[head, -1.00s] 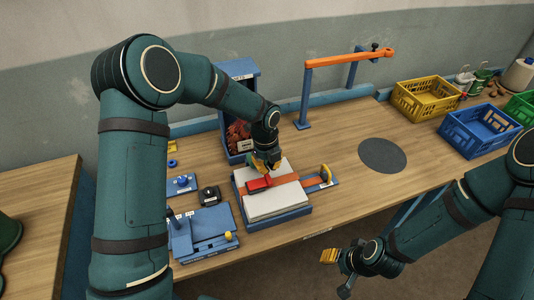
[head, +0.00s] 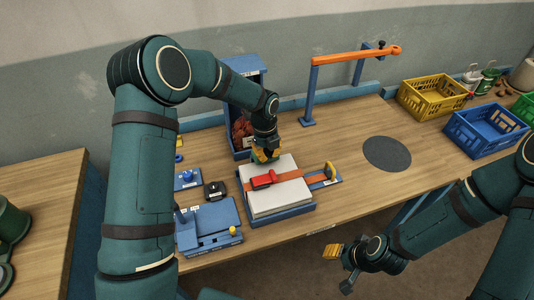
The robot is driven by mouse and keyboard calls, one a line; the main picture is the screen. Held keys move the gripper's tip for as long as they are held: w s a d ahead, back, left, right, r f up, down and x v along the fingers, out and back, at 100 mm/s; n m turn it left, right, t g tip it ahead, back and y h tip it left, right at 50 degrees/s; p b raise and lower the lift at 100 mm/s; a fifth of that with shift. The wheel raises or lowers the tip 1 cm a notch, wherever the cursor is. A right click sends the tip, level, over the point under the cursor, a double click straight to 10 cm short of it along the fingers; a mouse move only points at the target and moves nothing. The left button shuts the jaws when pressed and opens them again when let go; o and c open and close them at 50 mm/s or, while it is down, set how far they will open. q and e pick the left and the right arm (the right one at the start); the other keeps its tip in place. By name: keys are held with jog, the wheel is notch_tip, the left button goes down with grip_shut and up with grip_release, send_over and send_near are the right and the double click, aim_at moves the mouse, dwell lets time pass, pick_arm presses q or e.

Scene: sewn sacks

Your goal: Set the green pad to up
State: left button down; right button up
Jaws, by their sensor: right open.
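I cannot make out a green pad in the head view. A white, sack-like block (head: 285,198) lies on a blue base (head: 282,219). An orange strap (head: 292,176) crosses it, with a red buckle-like piece (head: 263,180) on the strap. My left gripper (head: 265,156) is at the far edge of the white block, just behind the red piece and apart from it. Its yellow fingers point down, and their gap is too small to read. My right gripper (head: 340,268) is open and empty, in front of the table's near edge.
Left of the block are a blue switch box (head: 187,179), a black knob block (head: 214,190) and a blue lever device (head: 208,230). A blue bin (head: 245,78) and an orange-armed stand (head: 312,92) are behind. Crates (head: 430,100) are at right. The table around the dark disc (head: 386,153) is clear.

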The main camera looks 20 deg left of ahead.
pick_arm(q)
jog(key=shift+w+a+r, duration=0.1)
jog(key=shift+w+a, duration=0.05)
jog(key=shift+a, duration=0.05)
pick_arm(e)
jog(key=shift+w+a+r, duration=0.1)
jog(key=shift+a+r, duration=0.1)
jog(key=shift+a, duration=0.6)
pick_arm(q)
jog(key=shift+d+r+g, duration=0.1)
jog(key=shift+d+g, duration=0.05)
jog(key=shift+g, duration=0.15)
